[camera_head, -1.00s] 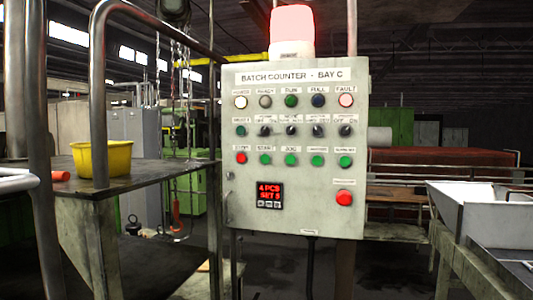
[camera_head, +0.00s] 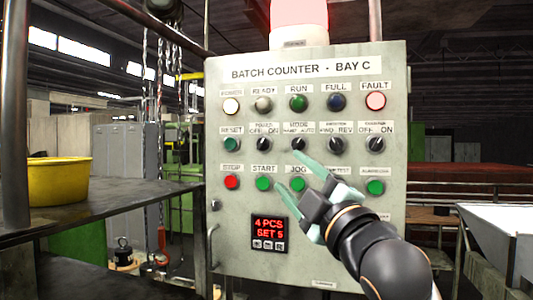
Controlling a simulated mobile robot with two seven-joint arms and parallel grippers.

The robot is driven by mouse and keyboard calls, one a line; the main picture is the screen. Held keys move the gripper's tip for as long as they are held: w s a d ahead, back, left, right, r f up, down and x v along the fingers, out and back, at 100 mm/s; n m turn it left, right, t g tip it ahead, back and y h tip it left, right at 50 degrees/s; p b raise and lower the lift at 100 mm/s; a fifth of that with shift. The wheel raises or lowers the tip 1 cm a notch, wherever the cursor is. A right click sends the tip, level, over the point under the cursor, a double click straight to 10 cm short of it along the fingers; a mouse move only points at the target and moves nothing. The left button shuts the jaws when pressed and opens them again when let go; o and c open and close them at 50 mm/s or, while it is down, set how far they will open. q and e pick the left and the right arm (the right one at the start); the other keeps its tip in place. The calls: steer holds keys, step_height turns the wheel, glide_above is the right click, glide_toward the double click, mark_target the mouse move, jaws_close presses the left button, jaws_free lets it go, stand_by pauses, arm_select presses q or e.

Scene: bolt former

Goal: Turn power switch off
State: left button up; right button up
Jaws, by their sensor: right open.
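The grey control panel (camera_head: 225,205) labelled "BATCH COUNTER - BAY C" fills the middle of the view. The power switch (camera_head: 264,143) is a small black knob in its second row, under an "OFF ON" label; its exact pointing direction is too small to tell. The white power lamp (camera_head: 231,105) above looks bright. My right gripper (camera_head: 288,171) reaches in from the lower right with its two pale green fingers spread, empty. Its fingertips are below and right of the power switch, in front of the start and jog buttons. My left gripper is not in view.
Other black knobs, such as the mode switch (camera_head: 299,144), sit close beside the power switch. The start button (camera_head: 264,184) and stop button (camera_head: 231,182) are below. A yellow bucket (camera_head: 57,180) stands on a table at left. A white bin (camera_head: 505,235) is at right.

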mark_target(263, 145)
steer(key=p+x, duration=0.2)
steer(key=x, duration=0.3)
steer(key=p+x, duration=0.2)
steer(key=x, duration=0.3)
steer(key=shift+w+a+r, duration=0.15)
steer(key=shift+w+r, duration=0.05)
steer(key=shift+r, duration=0.15)
steer(key=shift+w+a+r, duration=0.15)
steer(key=shift+w+a, duration=0.15)
steer(key=shift+w, duration=0.4)
steer(key=shift+c, duration=0.2)
jaws_close()
